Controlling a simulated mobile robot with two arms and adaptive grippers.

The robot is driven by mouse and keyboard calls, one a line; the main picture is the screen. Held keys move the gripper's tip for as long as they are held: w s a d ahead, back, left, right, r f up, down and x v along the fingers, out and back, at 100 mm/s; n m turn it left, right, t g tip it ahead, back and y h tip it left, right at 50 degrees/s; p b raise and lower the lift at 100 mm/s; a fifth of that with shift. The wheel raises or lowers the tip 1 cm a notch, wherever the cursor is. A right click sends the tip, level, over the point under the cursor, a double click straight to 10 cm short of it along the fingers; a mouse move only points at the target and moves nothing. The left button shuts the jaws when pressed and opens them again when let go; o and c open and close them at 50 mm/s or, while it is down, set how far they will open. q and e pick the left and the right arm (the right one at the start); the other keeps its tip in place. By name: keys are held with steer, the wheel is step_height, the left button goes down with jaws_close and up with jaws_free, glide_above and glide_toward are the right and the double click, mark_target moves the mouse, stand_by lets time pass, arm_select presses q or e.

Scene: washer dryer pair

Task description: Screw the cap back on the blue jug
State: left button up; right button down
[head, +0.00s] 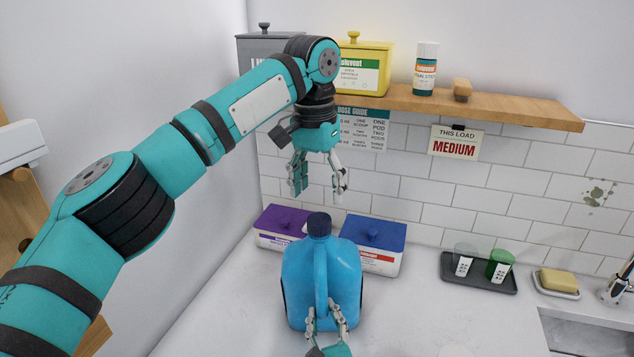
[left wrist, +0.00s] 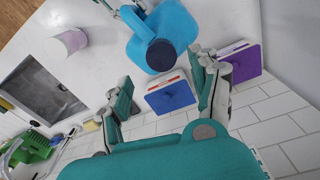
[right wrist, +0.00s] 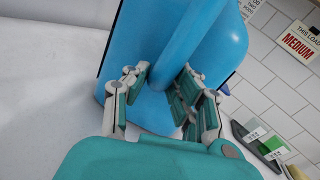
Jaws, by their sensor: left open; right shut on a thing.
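The blue jug (head: 308,275) stands upright on the counter. Its dark blue cap (head: 319,224) sits on the neck; how tightly it is seated cannot be told. The cap also shows from above in the left wrist view (left wrist: 160,54). My left gripper (head: 318,193) is open, points down and is empty, a little above the cap and apart from it. My right gripper (head: 327,318) is shut on the jug's handle (right wrist: 186,62), low on the near side. The handle lies between its fingers in the right wrist view.
Behind the jug stand a purple-lidded box (head: 281,220) and a blue-lidded box (head: 374,236). A wooden shelf (head: 500,105) with containers hangs above. A dark tray (head: 478,274) with cups, a soap dish (head: 556,283) and the sink are to the right. The counter between is clear.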

mark_target(319, 219)
arm_select(q)
steer(key=n, duration=0.6)
steer(key=shift+a+r+n, duration=0.1)
steer(key=shift+r+n, duration=0.15)
steer(key=shift+n, duration=0.15)
steer(key=shift+f, duration=0.1)
steer(key=shift+w+d+f, duration=0.1)
steer(key=shift+f, duration=1.9)
steer(key=shift+w+d+f, duration=0.1)
steer(key=shift+f, duration=1.85)
steer(key=shift+c, duration=0.4)
